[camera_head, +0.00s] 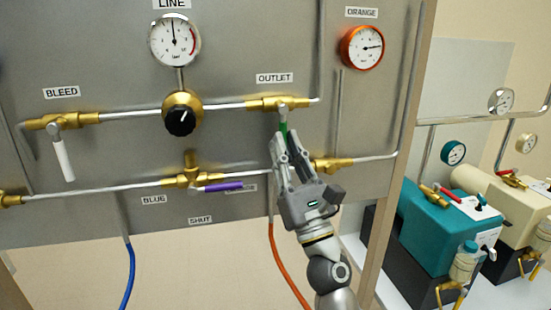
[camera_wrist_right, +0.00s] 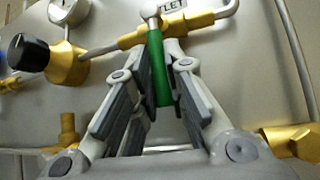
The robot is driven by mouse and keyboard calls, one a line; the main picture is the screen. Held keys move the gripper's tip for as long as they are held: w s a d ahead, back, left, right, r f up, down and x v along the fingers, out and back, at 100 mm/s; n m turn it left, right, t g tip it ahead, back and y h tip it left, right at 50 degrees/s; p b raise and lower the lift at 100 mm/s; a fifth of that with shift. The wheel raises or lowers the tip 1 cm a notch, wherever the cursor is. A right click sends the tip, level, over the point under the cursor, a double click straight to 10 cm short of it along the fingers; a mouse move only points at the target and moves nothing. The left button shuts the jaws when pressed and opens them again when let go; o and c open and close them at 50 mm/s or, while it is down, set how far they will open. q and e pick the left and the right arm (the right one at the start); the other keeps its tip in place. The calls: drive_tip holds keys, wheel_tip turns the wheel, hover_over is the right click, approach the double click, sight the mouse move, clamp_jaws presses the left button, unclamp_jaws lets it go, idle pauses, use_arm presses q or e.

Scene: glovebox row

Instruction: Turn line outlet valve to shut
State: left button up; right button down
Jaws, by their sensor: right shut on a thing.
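The line outlet valve (camera_head: 281,103) is a brass body on the upper horizontal pipe, under the OUTLET label. Its green handle (camera_head: 283,128) hangs about straight down, crosswise to the pipe. My right gripper (camera_head: 284,143) comes up from below and is shut on the green handle, hiding its lower part in the head view. In the right wrist view the green handle (camera_wrist_right: 159,70) stands between the fingers of the gripper (camera_wrist_right: 160,60), below the brass valve body (camera_wrist_right: 150,35). My left gripper is not in view.
A white bleed handle (camera_head: 64,158) and a purple blue-line handle (camera_head: 223,186) are on the panel. A black regulator knob (camera_head: 181,120) is left of the outlet. The lower pipe's brass fitting (camera_head: 332,164) is close to the right gripper. Teal and cream pumps (camera_head: 440,225) stand right.

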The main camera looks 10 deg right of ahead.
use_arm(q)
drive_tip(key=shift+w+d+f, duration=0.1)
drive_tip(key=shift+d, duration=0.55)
use_arm(e)
drive_tip(key=shift+a+r+m+h, duration=0.1)
drive_tip(key=shift+r+m+h, duration=0.05)
drive_tip(key=shift+m+h, duration=0.3)
drive_tip(key=c, duration=1.5)
unclamp_jaws()
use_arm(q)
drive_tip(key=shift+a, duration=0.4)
use_arm(e)
drive_tip(key=shift+o, duration=0.2)
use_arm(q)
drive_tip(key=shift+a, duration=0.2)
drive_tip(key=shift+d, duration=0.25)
use_arm(e)
drive_tip(key=s+d+f, duration=0.1)
drive_tip(key=s+d, duration=0.1)
drive_tip(key=s, duration=1)
drive_tip(key=shift+s, duration=0.3)
drive_tip(key=shift+d, duration=0.1)
